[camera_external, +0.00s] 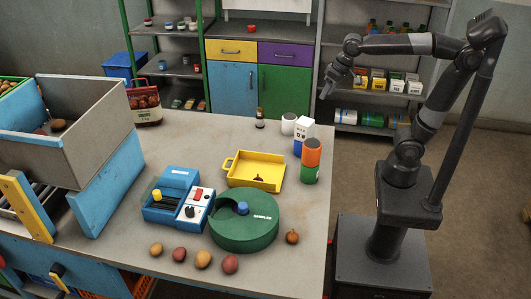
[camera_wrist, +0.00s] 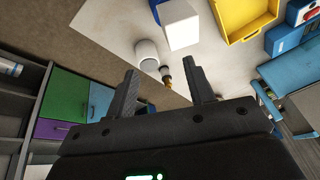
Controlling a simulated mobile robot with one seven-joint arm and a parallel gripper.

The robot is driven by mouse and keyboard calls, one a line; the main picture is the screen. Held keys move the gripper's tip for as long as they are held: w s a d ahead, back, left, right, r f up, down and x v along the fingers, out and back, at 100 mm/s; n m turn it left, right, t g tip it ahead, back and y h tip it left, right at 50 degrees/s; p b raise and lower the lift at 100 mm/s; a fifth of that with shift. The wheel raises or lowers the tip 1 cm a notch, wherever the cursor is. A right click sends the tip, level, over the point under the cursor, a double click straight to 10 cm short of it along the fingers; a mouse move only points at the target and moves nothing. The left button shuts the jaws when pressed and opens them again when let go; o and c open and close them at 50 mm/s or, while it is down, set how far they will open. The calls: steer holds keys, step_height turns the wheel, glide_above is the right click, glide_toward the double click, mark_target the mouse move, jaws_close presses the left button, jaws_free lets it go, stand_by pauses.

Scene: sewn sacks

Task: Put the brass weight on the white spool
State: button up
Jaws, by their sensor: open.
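A small upright piece with a dark body and a brass-coloured part, which looks like the brass weight (camera_external: 260,119), stands near the far edge of the grey table. It also shows in the wrist view (camera_wrist: 167,80), between my fingers in the picture. The white spool (camera_external: 288,123) stands just right of it; in the wrist view the spool (camera_wrist: 147,53) is a pale cylinder with a grey end. The weight and spool are close but apart in the external view. My gripper (camera_external: 328,92) is open and empty, raised above and beyond the table's far right side.
A blue and white carton (camera_external: 303,137) and an orange-green can (camera_external: 311,160) stand right of the spool. A yellow tray (camera_external: 256,172), a green round box (camera_external: 244,228) and a blue device (camera_external: 178,200) lie nearer.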

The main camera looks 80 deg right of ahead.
steer(key=s+a+f+n+t, duration=0.1)
steer(key=s+f+n, duration=0.3)
steer(key=s, duration=0.7)
steer(key=shift+s+a+f+n+t, duration=0.3)
steer(key=shift+a+f, duration=0.4)
steer(key=shift+f, duration=0.65)
steer(key=shift+w, duration=0.1)
